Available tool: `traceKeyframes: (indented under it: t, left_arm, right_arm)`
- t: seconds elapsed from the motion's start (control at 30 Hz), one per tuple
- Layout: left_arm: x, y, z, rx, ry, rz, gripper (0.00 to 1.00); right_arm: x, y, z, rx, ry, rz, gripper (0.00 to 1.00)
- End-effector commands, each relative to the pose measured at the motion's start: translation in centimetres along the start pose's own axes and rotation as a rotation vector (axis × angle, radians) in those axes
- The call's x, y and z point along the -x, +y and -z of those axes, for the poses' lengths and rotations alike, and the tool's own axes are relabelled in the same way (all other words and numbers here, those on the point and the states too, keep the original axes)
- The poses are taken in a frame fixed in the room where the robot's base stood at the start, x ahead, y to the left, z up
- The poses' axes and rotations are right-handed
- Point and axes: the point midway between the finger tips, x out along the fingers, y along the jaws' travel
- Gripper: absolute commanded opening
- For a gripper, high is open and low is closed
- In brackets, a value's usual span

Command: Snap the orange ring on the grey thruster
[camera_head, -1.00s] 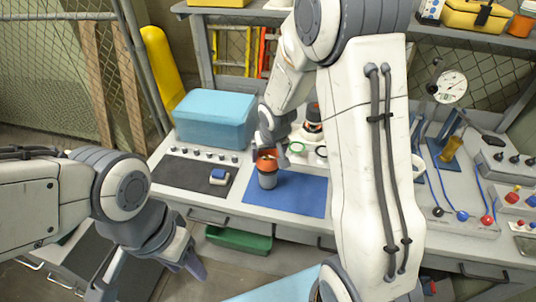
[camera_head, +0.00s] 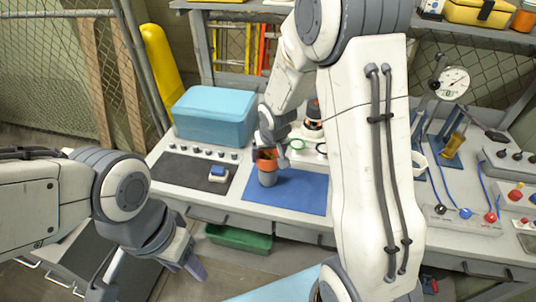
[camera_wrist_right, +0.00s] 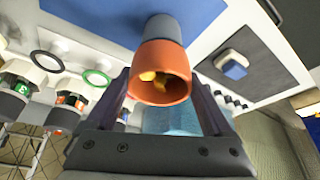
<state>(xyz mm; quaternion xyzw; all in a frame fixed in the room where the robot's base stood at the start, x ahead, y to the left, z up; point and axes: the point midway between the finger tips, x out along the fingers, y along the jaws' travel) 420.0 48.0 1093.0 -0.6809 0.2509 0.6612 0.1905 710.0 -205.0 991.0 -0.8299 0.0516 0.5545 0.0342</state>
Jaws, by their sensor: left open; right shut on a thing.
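The grey thruster (camera_head: 267,179) stands upright on the blue mat (camera_head: 300,193); its grey body (camera_wrist_right: 166,30) also shows in the right wrist view. The orange ring (camera_head: 266,164) is at the thruster's top end. In the right wrist view the ring (camera_wrist_right: 160,70) faces me, with yellow parts inside it. My right gripper (camera_head: 266,149) is shut on the ring, one finger on each side (camera_wrist_right: 160,92). I cannot tell whether the ring is fully seated. My left gripper (camera_head: 190,264) is open and empty, low in front of the bench, away from the thruster.
A light blue box (camera_head: 215,117) stands behind a dark mat (camera_head: 190,174) holding a small blue-and-white block (camera_head: 218,174). A green ring (camera_head: 296,144) lies behind the blue mat. My right arm hides part of the bench. A gauge (camera_head: 453,82) and control boxes stand at right.

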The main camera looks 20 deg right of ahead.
Motion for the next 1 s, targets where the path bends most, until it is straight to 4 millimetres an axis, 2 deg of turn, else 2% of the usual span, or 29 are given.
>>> traceKeyframes:
  t: [0.2, 0.23, 0.27, 0.5, 0.6, 1.0]
  left_arm:
    - [0.0, 0.0, 0.0, 0.000, 0.000, 0.000, 0.50]
    - [0.0, 0.0, 0.0, 0.000, 0.000, 0.000, 0.50]
    - [0.0, 0.0, 0.0, 0.000, 0.000, 0.000, 0.50]
    - [0.0, 0.0, 0.0, -0.002, 0.000, 0.000, 0.50]
    - [0.2, 0.0, 0.0, -0.002, 0.000, 0.000, 0.50]
    - [0.4, 0.0, 0.0, -0.001, 0.000, 0.000, 0.50]
  right_arm:
    - [0.0, 0.0, 0.0, 0.000, 0.000, 0.000, 0.33]
    - [0.0, 0.0, 0.0, 0.000, 0.000, 0.000, 0.90]
    - [0.0, 0.0, 0.0, 0.000, 0.000, 0.000, 1.00]
    - [0.1, 0.0, 0.0, 0.000, 0.000, 0.000, 1.00]
    - [0.7, 0.0, 0.1, -0.001, 0.002, 0.000, 1.00]
    - [7.9, -0.1, 0.1, 0.000, 0.007, 0.001, 1.00]
